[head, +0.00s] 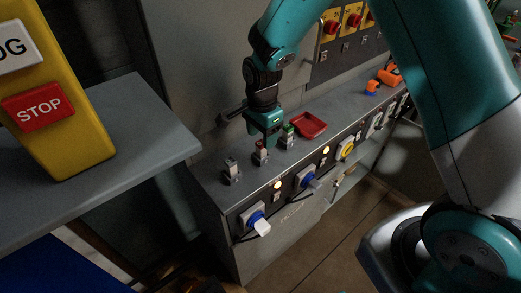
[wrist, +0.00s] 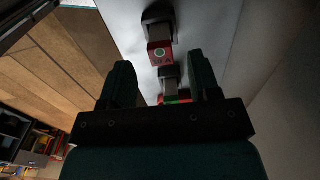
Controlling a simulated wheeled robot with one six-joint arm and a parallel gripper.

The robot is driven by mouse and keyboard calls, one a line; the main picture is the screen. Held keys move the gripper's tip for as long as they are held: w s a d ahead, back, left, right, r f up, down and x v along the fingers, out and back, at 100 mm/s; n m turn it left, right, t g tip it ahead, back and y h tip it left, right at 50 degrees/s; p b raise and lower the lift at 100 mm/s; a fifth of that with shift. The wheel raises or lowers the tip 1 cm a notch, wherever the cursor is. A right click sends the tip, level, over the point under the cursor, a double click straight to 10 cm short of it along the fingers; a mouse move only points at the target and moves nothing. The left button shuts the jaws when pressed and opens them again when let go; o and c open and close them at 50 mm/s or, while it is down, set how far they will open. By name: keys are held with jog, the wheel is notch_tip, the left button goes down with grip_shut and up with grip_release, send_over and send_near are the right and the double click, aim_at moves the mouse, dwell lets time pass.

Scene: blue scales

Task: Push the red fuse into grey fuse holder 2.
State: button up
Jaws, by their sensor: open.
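The red fuse (head: 260,145) stands upright at the middle grey holder (head: 261,157) of a row of three on the cabinet top. I cannot tell how deep it sits. In the wrist view its red end face (wrist: 160,54) shows a pale green round mark, beyond my fingertips. My gripper (head: 266,136) is just above and beside the red fuse in the head view. In the wrist view my gripper (wrist: 164,80) has its fingers spread apart with nothing held between them. Whether a finger touches the fuse is hidden.
A grey holder (head: 232,172) stands to the left and one with a green fuse (head: 289,130) to the right, both close by. A red tray (head: 309,125) lies behind. Blue switches (head: 306,177) stick out of the cabinet front. A yellow STOP box (head: 70,110) is at left.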

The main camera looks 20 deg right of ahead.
jog(key=f, duration=0.3)
jog(key=f+p, duration=0.1)
jog(key=f, duration=0.1)
jog(key=shift+w+d+f, duration=0.1)
jog(key=shift+d, duration=0.15)
jog(key=c, duration=1)
jog(key=shift+c, duration=0.2)
notch_tip(320, 180, up, 20)
jog(key=b, duration=0.1)
